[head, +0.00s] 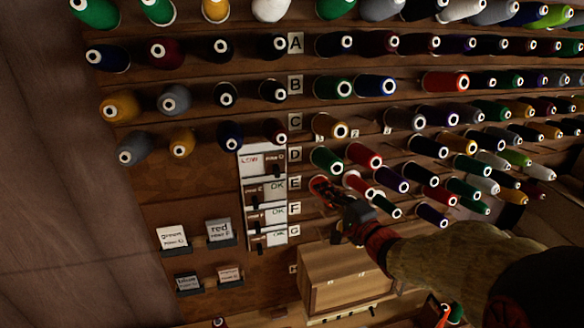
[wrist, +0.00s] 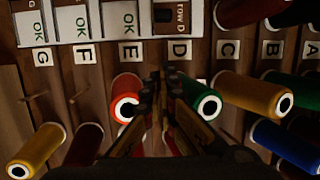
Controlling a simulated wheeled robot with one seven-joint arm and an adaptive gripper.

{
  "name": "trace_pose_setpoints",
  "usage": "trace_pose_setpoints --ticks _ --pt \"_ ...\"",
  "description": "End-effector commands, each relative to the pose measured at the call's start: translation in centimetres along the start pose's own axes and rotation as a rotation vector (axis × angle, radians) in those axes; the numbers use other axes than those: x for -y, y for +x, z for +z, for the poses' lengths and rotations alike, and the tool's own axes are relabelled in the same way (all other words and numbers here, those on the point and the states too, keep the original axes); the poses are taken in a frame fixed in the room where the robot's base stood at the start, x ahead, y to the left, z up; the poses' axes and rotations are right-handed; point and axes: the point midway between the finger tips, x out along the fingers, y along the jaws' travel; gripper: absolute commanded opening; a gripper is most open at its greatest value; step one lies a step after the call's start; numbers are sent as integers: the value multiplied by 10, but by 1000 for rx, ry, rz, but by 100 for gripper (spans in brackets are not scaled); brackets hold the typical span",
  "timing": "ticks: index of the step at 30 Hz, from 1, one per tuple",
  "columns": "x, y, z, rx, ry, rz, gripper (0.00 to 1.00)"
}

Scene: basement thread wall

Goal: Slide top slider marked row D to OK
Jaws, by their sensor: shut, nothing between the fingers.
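The top slider, marked row D (head: 274,158), sits at the right of its white track (head: 252,172), with LOW showing at the left. In the wrist view the row D slider (wrist: 166,14) is at the top edge, partly cut off, beside the letter D plate (wrist: 179,51). My gripper (head: 322,188) is right of the slider panel, over the thread spools near row E, apart from the slider. In the wrist view my gripper (wrist: 164,76) is shut and empty, its tips below the D plate.
Lower sliders on rows E (head: 253,197), F and G sit left, with OK showing. Thread spools crowd close around my gripper, including a green one (head: 326,160) and a red one (head: 362,156). Small labelled cards (head: 172,238) are at lower left. A wooden box (head: 342,272) stands below.

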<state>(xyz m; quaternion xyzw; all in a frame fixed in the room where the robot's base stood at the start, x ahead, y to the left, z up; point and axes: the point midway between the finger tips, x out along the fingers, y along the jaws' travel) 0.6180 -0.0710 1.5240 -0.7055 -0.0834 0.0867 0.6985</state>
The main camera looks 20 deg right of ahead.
Motion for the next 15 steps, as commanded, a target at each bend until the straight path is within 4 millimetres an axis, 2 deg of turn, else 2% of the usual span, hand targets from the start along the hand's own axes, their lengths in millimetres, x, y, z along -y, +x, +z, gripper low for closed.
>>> trace_pose_setpoints --ticks 11,15 --pt "1 0 0 5 11 -4 0" --pt "1 7 0 5 12 -4 0"
